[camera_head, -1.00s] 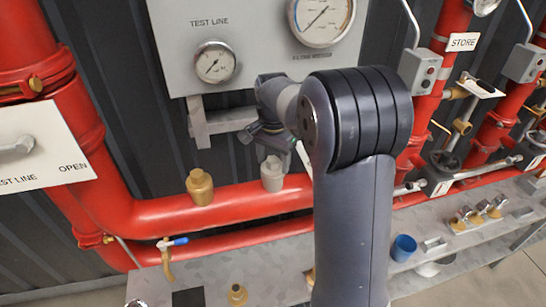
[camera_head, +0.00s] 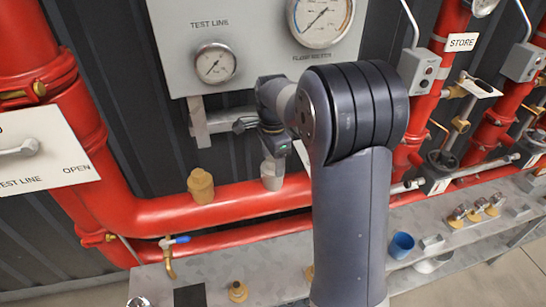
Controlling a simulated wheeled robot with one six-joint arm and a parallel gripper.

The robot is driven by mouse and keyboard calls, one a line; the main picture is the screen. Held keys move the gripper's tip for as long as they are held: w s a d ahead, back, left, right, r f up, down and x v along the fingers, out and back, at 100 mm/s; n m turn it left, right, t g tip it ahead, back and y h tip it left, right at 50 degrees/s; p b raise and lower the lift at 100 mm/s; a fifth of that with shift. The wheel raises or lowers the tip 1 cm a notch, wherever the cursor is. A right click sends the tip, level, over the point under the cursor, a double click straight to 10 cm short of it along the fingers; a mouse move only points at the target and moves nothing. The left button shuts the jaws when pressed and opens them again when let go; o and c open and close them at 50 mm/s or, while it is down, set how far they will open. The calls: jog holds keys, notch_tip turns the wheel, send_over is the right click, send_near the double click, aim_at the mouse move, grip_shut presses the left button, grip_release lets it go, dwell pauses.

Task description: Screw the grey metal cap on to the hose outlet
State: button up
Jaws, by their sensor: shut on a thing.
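The grey metal cap (camera_head: 272,181) is at the red horizontal pipe, right of a similar brass-coloured fitting (camera_head: 200,187). It looks upright. My gripper (camera_head: 274,160) points down from above and is shut on the cap's upper part, hiding its top. The hose outlet under the cap cannot be made out apart from it, so I cannot tell how far the cap sits on its thread. My arm covers the area just right of the cap.
A grey panel with two gauges (camera_head: 215,63) hangs behind my gripper, with a grey bracket (camera_head: 200,122) below it. The red pipe (camera_head: 150,212) runs under the cap. A metal bench (camera_head: 215,265) in front holds brass fittings and a blue cup (camera_head: 401,246).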

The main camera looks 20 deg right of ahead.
jog(key=shift+m, duration=0.5)
jog(key=o, duration=1.5)
notch_tip(320, 180, up, 6)
jog(key=p, duration=0.4)
jog(key=shift+f+p, duration=0.1)
jog(key=shift+p, duration=0.3)
jog(key=shift+r+p, duration=0.45)
jog(key=shift+r, duration=0.7)
jog(key=shift+f+b, duration=2.85)
jog(key=shift+f, duration=1.25)
